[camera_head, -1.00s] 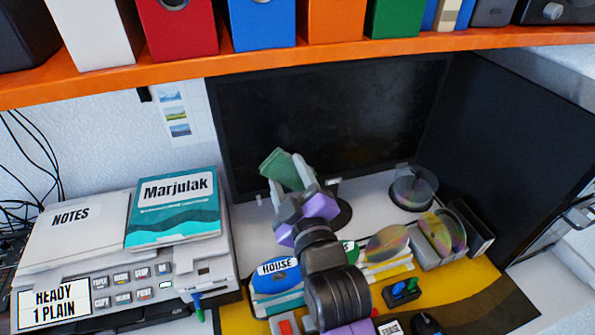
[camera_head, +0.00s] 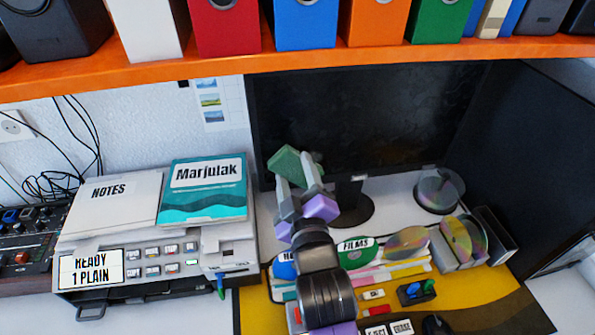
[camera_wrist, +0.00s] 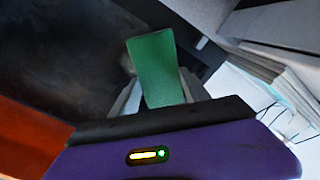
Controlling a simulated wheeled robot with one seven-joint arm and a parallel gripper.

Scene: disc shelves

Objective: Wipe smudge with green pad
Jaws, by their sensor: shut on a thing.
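The green pad (camera_head: 287,163) is held in my gripper (camera_head: 298,174), in front of the lower left part of the dark monitor screen (camera_head: 365,110). In the wrist view the green pad (camera_wrist: 157,68) stands out from between the fingers, with the dark screen (camera_wrist: 60,50) beside it on the left. I cannot tell whether the pad touches the screen. Faint hazy, greyish patches show on the dark screen; I cannot make out one clear smudge.
An orange shelf (camera_head: 150,75) with coloured binders runs above the monitor. A printer (camera_head: 150,265) bearing a teal book (camera_head: 203,190) and a notes folder (camera_head: 108,205) stands at left. Discs (camera_head: 462,240) stand at right. The monitor stand (camera_head: 350,205) is behind my gripper.

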